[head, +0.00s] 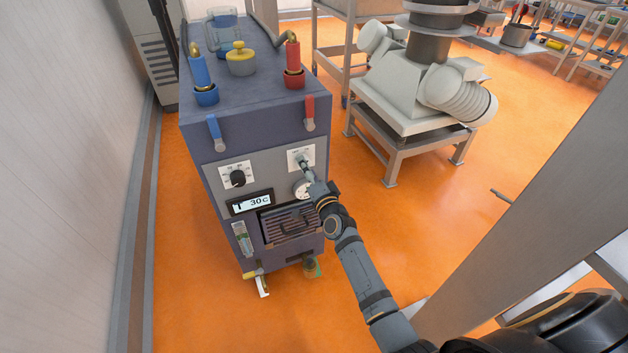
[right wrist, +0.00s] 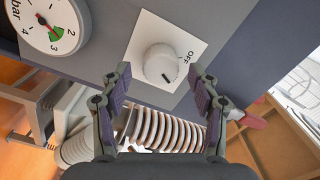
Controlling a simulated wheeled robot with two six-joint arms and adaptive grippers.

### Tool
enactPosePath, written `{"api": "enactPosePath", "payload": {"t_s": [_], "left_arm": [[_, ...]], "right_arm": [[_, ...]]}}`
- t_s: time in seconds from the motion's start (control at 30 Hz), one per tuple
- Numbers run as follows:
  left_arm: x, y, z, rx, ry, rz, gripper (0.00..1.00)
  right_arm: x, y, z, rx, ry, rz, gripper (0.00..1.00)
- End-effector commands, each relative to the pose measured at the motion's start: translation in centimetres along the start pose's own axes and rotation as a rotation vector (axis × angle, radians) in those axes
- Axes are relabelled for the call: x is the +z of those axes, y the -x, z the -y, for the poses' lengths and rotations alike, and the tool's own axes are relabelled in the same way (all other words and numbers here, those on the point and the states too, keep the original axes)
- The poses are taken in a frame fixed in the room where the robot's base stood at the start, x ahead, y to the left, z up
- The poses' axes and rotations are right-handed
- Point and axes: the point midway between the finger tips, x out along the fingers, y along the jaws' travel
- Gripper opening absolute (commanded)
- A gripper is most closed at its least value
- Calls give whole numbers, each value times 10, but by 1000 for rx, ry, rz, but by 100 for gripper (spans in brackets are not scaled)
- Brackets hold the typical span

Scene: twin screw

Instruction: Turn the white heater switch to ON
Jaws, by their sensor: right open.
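The heater unit (head: 240,120) is a dark blue-grey box standing on the floor at centre left. Its white heater switch (head: 303,159) is a round knob on a white plate at the upper right of the front panel. In the right wrist view the white knob (right wrist: 161,63) sits between and just beyond the fingertips, with "OFF" printed on the plate and a dark mark on the knob's lower face. My right gripper (right wrist: 163,72) is open and empty, in front of the knob; in the head view it is at the panel (head: 308,172). My left gripper is not in view.
A black knob (head: 238,178), a "30C" display (head: 250,202) and a pressure gauge (right wrist: 47,26) share the panel. Red (head: 309,112) and blue (head: 214,130) levers hang above. A white machine (head: 425,85) stands right on a metal stand. Orange floor between is clear.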

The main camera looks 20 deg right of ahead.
Motion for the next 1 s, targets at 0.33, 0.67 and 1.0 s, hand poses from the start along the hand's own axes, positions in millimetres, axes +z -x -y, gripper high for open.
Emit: {"api": "enactPosePath", "payload": {"t_s": [0.33,0.67,1.0], "left_arm": [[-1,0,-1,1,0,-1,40],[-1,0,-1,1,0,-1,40],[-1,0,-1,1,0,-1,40]], "right_arm": [[1,84,-1,4,-3,1,62],[0,103,0,2,1,0,62],[0,102,0,2,0,0,62]]}}
